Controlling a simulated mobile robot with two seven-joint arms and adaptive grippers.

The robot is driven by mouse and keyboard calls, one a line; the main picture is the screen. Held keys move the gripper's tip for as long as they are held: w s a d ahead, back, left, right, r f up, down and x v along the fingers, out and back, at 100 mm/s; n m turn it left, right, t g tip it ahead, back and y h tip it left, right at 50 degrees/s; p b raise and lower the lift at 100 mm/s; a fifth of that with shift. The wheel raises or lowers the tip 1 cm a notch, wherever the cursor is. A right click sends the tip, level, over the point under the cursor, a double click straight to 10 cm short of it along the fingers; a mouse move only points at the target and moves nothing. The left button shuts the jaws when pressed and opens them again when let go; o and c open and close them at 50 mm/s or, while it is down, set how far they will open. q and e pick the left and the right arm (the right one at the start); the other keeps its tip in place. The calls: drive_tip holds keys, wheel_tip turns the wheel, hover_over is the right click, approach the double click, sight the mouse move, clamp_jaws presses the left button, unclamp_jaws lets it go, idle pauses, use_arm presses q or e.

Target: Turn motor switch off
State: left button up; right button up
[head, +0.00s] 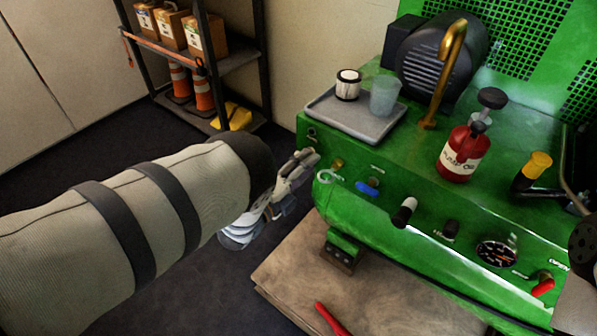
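The green machine (430,165) stands at the right with a row of controls along its front panel. A small dark switch-like control (311,133) sits at the panel's left end. I cannot read which label marks the motor switch. Other controls are a blue-handled valve (368,187), a black-and-white lever (404,212), a black knob (450,229) and a red handle (543,287). My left gripper (306,160) is beside the panel's left end, just below the dark control. Its fingers look close together, but their opening and any contact are unclear. My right gripper is out of view.
On the machine stand a grey tray (345,120) with a filter and a cup, a brass pipe (447,65), a red oil can (462,150) and a dark motor (440,55). A wooden board (380,290) is below. Shelves (238,62) stand behind.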

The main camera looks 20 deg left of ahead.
use_arm(q)
drive_tip(key=v, duration=1.1)
drive_tip(key=shift+s, duration=0.25)
drive_tip(key=s+a+f+n+g+y+p, duration=0.2)
drive_tip(key=s+a+f+n+g+y, duration=0.55)
drive_tip(key=s+n, duration=0.35)
drive_tip(key=s+d+r+n+g+p, duration=0.1)
drive_tip(key=s+n+g, duration=0.4)
drive_tip(key=s, duration=0.9)
drive_tip(key=s+d+r+n+g+h+p, duration=0.1)
drive_tip(key=s+n+g, duration=0.5)
drive_tip(key=s, duration=0.8)
drive_tip(key=shift+s+d+r+n+g, duration=0.3)
drive_tip(key=shift+s+d+r+g, duration=0.25)
drive_tip(key=shift+d, duration=0.7)
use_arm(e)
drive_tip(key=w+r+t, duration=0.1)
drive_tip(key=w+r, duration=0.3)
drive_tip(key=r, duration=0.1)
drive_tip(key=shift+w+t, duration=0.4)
use_arm(q)
drive_tip(key=shift+w+h, duration=0.15)
drive_tip(key=shift+h, duration=0.1)
